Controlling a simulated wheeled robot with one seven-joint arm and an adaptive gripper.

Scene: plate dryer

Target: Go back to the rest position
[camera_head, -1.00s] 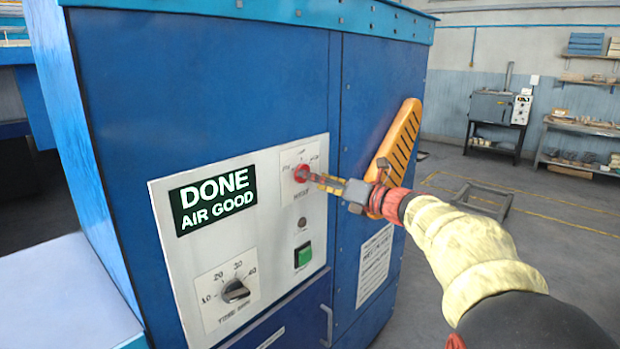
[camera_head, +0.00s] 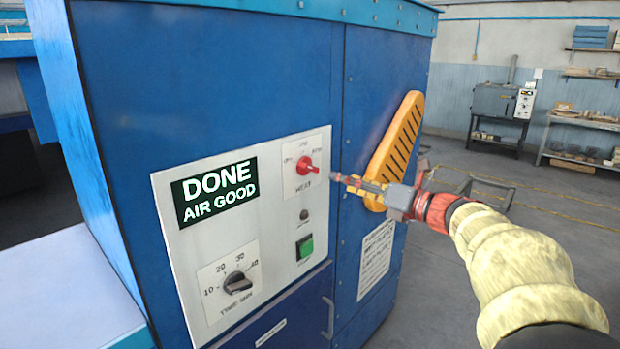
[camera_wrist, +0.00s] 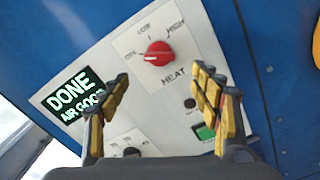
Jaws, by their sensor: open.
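My gripper (camera_head: 337,177) is open and empty, a short way to the right of the red heat knob (camera_head: 307,166) and apart from it in the head view. In the wrist view, the two yellow-and-black fingers of my gripper (camera_wrist: 162,98) stand wide apart, with the red knob (camera_wrist: 158,53) beyond the gap between them. The blue dryer (camera_head: 210,85) carries a pale control panel (camera_head: 270,215). Its dark display (camera_head: 215,192) reads "DONE AIR GOOD". The display also shows in the wrist view (camera_wrist: 77,98).
A black time knob (camera_head: 237,283) and a green button (camera_head: 304,247) are on the panel. An orange slotted part (camera_head: 402,140) sticks out behind my gripper. Open floor (camera_head: 560,220) lies to the right, with shelves at the back. A pale surface (camera_head: 65,290) is at lower left.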

